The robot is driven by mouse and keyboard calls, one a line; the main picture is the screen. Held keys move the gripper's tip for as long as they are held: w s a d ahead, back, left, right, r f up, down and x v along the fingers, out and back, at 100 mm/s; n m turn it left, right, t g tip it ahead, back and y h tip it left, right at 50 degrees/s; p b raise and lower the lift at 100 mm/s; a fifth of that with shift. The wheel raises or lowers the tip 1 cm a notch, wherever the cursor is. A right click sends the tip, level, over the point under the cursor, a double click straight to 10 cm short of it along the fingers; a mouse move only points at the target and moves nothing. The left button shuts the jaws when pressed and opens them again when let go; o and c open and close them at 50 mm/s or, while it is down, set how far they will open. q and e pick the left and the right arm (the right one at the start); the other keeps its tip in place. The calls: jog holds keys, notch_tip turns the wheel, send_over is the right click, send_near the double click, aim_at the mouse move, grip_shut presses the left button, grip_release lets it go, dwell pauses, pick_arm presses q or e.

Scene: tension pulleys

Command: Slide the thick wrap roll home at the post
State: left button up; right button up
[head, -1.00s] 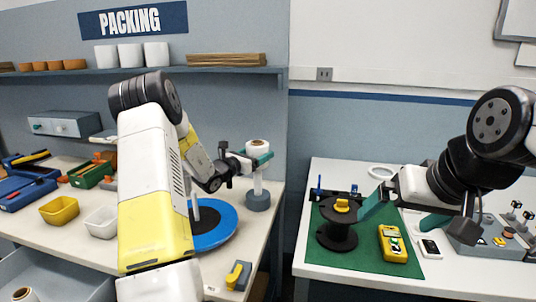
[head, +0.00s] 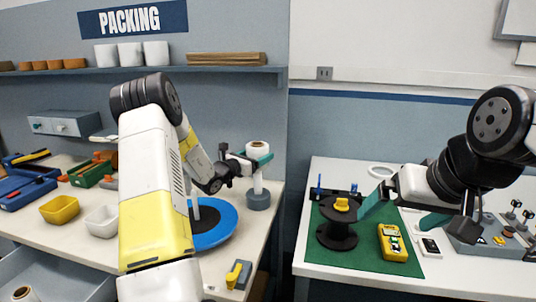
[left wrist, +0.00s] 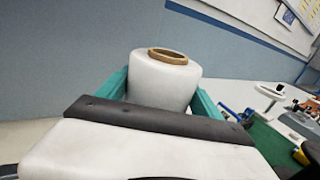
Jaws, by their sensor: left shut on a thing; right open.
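The thick wrap roll (head: 257,150) is white with a brown core. It sits upright above a grey round base (head: 258,199) on a pale post, at the right end of the packing table. My left gripper (head: 262,160) is shut on it, with teal fingers on either side. The left wrist view shows the roll (left wrist: 164,78) between the teal fingers (left wrist: 160,100), its core end up. The roll's lower part is hidden there by my gripper body. My right gripper (head: 405,215) is open and empty over the right table, beside a black spool (head: 338,236).
A blue disc (head: 222,234) with an upright rod lies left of the post. A yellow bin (head: 60,210) and a white bin (head: 101,221) stand further left. A yellow meter (head: 398,243) lies on the green mat (head: 372,266). A gap separates the two tables.

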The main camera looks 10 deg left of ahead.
aim_at(255, 183)
pick_arm(q)
jog(key=shift+f, duration=0.95)
jog(key=shift+f, duration=0.2)
jog(key=shift+f, duration=1.35)
jog(key=shift+f, duration=0.2)
dwell(0.4)
jog(key=shift+f, duration=1.3)
jog(key=shift+f, duration=0.15)
jog(key=shift+f, duration=1.3)
jog(key=shift+f, duration=0.2)
dwell(0.4)
